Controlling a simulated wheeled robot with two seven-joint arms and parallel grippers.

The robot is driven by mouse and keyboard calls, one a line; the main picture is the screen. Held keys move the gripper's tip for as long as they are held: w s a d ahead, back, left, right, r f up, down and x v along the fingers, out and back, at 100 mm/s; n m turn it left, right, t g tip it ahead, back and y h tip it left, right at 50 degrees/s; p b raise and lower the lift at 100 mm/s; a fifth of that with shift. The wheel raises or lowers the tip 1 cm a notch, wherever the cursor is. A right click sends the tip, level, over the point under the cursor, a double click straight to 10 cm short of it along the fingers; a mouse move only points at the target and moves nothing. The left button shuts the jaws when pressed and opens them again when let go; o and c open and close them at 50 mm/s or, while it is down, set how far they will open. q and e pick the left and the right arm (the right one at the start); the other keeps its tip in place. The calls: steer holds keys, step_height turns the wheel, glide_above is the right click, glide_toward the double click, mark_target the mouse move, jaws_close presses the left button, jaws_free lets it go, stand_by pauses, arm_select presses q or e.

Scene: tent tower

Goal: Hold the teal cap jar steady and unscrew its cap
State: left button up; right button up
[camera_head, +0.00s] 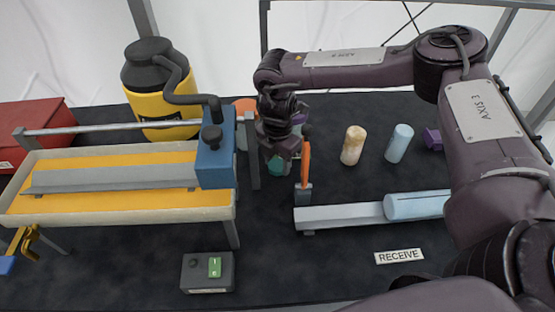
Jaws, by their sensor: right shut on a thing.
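My right gripper (283,150) reaches down in the middle of the table, just right of the blue block on the tray. It is shut on a teal thing (276,166), which looks like the teal cap jar. Only a small teal part shows below and between the fingers. The jar's body and how the cap sits on it are mostly hidden by the gripper. My left gripper is not in view.
A cream tray (120,218) with a yellow bed and the blue block (214,165) stands left of the gripper. Cylinders (354,145) stand further right.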

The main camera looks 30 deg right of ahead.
mark_target(277, 165)
steer(key=shift+f, duration=0.2)
steer(key=o, duration=1.1)
steer(key=shift+r, duration=0.1)
steer(key=shift+r, duration=0.15)
step_height(277, 165, up, 8)
steer(key=shift+f+b, duration=0.25)
steer(key=shift+b, duration=0.65)
steer(key=shift+r+p, duration=0.55)
steer(key=shift+r, duration=1.75)
